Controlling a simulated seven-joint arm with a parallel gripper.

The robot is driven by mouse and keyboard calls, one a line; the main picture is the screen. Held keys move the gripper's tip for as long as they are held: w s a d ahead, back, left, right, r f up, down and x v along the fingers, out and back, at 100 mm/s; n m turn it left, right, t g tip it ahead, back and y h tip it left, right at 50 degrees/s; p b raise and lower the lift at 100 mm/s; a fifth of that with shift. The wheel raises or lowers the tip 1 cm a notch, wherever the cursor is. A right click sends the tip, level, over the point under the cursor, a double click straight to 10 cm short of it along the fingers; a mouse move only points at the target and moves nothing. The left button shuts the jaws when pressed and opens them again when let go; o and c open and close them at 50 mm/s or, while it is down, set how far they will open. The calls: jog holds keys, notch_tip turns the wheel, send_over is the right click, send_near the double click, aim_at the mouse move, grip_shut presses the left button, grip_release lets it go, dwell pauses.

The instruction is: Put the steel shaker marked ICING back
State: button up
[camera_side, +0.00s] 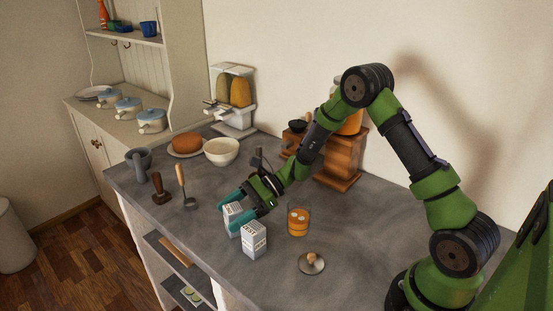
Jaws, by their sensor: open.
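Two pale, box-like containers with dark lettering stand near the front of the grey counter (350,220). The left one (233,212) is partly hidden by my gripper (229,211). The right one (254,240) stands upright and apart from the jaws. The lettering is too small to read surely, so I cannot tell whether either is marked ICING, and no plainly steel shaker stands out. My gripper is open and low, with its teal fingers on either side of the left container. I cannot tell whether they touch it.
An orange jar (298,222) and a round lid with a knob (312,263) are to the right. A cream bowl (221,152) and wooden drawer unit (342,158) stand behind.

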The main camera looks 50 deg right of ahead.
jog(key=shift+r, duration=0.25)
jog(key=v, duration=0.4)
jog(key=shift+d+r, duration=0.1)
jog(key=shift+d, duration=0.25)
jog(key=s+a+r+n+g+h, duration=0.25)
jog(key=s+r+n, duration=0.3)
jog(key=r, duration=0.65)
jog(key=s+d+r+n+t+h, duration=0.1)
jog(key=s+r+n+t+h, duration=0.1)
jog(key=s+n, duration=0.4)
jog(key=s+d+r+n+t+h, duration=0.2)
jog(key=s+r+n+h, duration=0.2)
jog(key=s, duration=0.6)
jog(key=n+h, duration=0.2)
jog(key=n, duration=0.1)
jog(key=shift+s+r, duration=0.25)
jog(key=shift+s, duration=0.15)
